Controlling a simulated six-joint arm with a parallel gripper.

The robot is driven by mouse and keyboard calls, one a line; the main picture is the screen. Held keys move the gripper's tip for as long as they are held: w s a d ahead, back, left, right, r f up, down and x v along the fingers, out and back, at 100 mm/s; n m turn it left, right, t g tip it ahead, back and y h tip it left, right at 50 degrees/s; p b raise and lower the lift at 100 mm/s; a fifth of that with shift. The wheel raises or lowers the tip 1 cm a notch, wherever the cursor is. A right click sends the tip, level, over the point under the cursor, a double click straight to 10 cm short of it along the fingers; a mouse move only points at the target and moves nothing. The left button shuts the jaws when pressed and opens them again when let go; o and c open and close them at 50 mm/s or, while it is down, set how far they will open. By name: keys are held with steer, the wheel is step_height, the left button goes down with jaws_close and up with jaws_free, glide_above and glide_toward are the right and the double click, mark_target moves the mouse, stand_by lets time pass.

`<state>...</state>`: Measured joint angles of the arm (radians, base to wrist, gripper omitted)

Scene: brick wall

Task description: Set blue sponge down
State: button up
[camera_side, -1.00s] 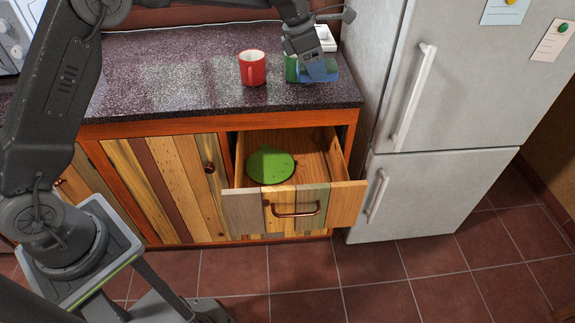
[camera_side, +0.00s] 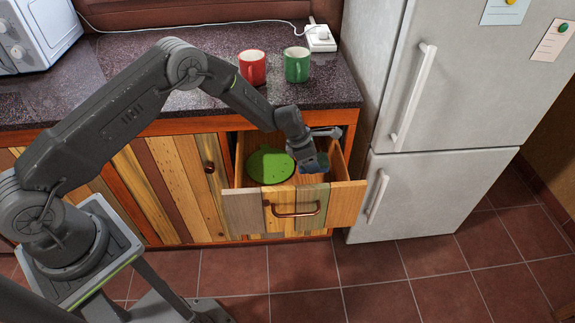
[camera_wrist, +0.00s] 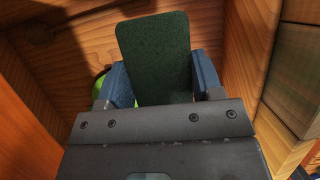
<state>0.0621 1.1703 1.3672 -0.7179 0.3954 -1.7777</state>
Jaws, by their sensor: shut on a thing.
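My gripper (camera_side: 309,166) is inside the open drawer (camera_side: 338,202), at its right side. It is shut on the sponge (camera_wrist: 154,55), whose dark green face shows upright between the two blue fingers in the wrist view. In the side view only a bluish patch shows at the fingertips, and I cannot tell sponge from fingers there. Whether the sponge touches the drawer floor is hidden.
A round green thing (camera_side: 270,165) lies in the drawer to the left of my gripper. A red mug (camera_side: 252,67) and a green mug (camera_side: 297,65) stand on the counter (camera_side: 130,75) above. A fridge (camera_side: 450,90) stands to the right.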

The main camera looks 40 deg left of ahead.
step_height(320, 180, down, 11)
steer(key=shift+f, duration=0.2)
stand_by(0.3)
steer(key=shift+f, duration=0.1)
steer(key=shift+f, duration=0.1)
steer(key=o, duration=0.9)
steer(key=v, duration=1.2)
steer(key=shift+r, duration=0.25)
